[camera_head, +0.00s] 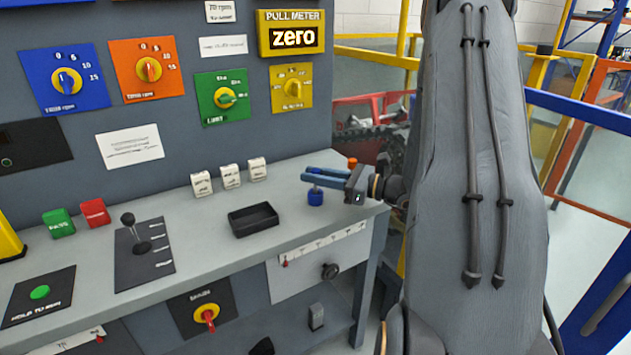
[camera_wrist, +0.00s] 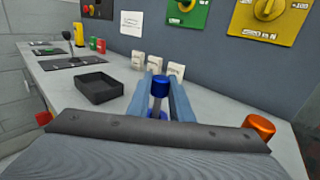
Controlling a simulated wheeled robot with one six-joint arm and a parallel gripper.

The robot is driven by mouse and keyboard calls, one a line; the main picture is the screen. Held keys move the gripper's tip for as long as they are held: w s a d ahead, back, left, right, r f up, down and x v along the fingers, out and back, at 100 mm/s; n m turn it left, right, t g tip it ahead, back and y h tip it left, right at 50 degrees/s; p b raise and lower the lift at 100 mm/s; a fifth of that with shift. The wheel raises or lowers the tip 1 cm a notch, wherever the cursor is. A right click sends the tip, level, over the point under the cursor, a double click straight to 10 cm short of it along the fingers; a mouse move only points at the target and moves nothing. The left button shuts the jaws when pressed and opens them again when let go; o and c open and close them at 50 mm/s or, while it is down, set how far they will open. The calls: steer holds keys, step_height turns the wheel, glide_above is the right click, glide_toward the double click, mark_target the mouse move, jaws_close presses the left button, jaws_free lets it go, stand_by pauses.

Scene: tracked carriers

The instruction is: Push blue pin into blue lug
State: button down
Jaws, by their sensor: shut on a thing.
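My gripper (camera_head: 312,179) has two blue fingers and is over the right end of the grey bench. It is shut on the blue pin, around its grey shaft. The pin's blue head (camera_wrist: 160,84) stands up between the fingertips in the wrist view, and its shaft runs down below the head. A short blue cylindrical piece (camera_head: 315,197) shows directly under the fingers in the head view, likely the blue lug. In the wrist view, a bit of blue shows low between the fingers. The pin's lower end is hidden, so I cannot tell how it meets the blue piece.
An orange cylinder (camera_wrist: 259,126) stands right of my gripper. A black tray (camera_head: 253,219) lies to the left, with three white labelled blocks (camera_head: 230,175) behind it. A dark panel with dials rises behind the bench (camera_head: 195,235). Bench surface between tray and gripper is clear.

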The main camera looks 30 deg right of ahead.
steer(key=shift+r+b, duration=0.5)
steer(key=shift+r, duration=4.5)
steer(key=c, duration=2.5)
jaws_free()
jaws_close()
